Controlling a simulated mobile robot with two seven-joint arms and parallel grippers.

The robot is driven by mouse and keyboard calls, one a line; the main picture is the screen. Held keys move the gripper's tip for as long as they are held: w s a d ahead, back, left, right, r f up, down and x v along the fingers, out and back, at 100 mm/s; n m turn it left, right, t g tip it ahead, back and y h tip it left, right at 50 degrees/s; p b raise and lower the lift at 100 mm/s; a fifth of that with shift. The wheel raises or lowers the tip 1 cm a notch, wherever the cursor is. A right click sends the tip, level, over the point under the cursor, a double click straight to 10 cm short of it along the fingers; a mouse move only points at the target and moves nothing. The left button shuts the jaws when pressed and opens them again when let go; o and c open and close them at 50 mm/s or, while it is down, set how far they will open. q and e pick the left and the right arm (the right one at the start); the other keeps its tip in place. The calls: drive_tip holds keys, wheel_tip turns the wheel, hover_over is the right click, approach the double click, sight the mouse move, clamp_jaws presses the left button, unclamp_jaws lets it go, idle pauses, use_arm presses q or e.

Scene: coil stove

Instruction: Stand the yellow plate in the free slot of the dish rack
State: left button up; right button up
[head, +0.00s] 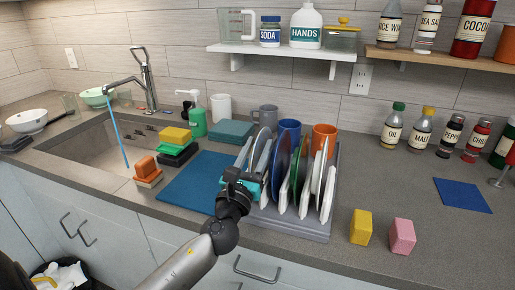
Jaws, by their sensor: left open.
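The grey dish rack (327,222) stands on the counter with white dividers (328,194). Several plates stand upright in it, among them a grey one (258,150), a dark blue one (279,160) and a green-edged one (299,165). I cannot make out a yellow plate, and I cannot tell which slot is free. My left gripper (246,178) is open at the rack's left front side, close to the leftmost dividers. It hides part of that end of the rack. My right gripper is not in view.
Mugs, one blue (289,129) and one orange (324,137), stand at the rack's back. A blue mat (192,186) lies left of the rack, beyond it sponges (175,143) and the sink. A yellow block (361,227) and pink block (401,236) stand at right.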

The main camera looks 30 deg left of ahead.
use_arm(q)
drive_tip(key=shift+s+f, duration=0.1)
drive_tip(key=shift+s+d+f, duration=0.1)
drive_tip(key=shift+s+f, duration=0.05)
drive_tip(key=shift+s, duration=0.15)
drive_tip(key=b+v, duration=0.4)
drive_tip(key=v, duration=1)
drive_tip(key=shift+s, duration=0.2)
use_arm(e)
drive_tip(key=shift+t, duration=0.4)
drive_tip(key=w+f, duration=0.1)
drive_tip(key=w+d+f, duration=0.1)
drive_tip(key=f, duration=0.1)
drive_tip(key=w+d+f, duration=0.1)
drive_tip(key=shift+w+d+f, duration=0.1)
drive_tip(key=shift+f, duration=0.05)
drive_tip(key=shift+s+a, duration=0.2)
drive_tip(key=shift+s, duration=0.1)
